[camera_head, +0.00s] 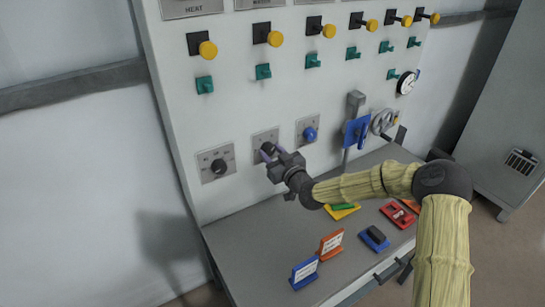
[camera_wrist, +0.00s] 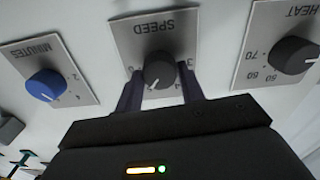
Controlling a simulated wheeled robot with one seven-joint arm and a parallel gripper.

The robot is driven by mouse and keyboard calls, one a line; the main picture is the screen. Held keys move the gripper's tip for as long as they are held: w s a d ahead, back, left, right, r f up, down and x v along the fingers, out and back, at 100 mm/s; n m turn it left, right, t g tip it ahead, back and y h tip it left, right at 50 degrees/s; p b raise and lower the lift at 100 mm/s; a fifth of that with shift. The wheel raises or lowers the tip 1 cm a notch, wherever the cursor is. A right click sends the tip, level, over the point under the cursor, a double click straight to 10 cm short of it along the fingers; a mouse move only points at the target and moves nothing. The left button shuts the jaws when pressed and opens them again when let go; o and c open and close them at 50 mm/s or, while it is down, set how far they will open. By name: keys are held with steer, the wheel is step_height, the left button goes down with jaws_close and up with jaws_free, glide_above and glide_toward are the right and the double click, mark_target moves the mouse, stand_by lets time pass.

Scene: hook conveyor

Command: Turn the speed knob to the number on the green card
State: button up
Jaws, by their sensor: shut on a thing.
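The black speed knob (camera_wrist: 159,70) sits on a grey plate marked SPEED (camera_wrist: 152,32), which appears upside down in the wrist view. The numbers 3 and 4 show beside the knob; its exact setting is hard to read. My gripper (camera_wrist: 159,74) is shut on the knob, with one dark finger on each side. In the head view my gripper (camera_head: 268,151) is at the middle plate (camera_head: 265,137) of the lower row and partly covers the knob. No green card is clearly readable; a green piece (camera_head: 344,206) lies on a yellow base on the shelf.
The heat knob (camera_head: 219,166) is left of my gripper, and the blue minutes knob (camera_head: 310,134) is right. An orange card (camera_head: 331,244) and a blue-framed card (camera_head: 304,273) stand on the grey shelf (camera_head: 262,240).

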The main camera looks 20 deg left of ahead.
steer(key=m+b, duration=0.4)
steer(key=m, duration=0.1)
steer(key=shift+d+f, duration=0.1)
steer(key=shift+f, duration=0.1)
steer(key=m+b, duration=0.2)
steer(key=m, duration=0.3)
steer(key=shift+w+r, duration=0.1)
steer(key=o, duration=1)
steer(key=shift+c, duration=0.2)
steer(key=b+v, duration=0.2)
steer(key=v, duration=1.5)
steer(key=shift+s, duration=0.25)
steer(key=shift+d, duration=0.1)
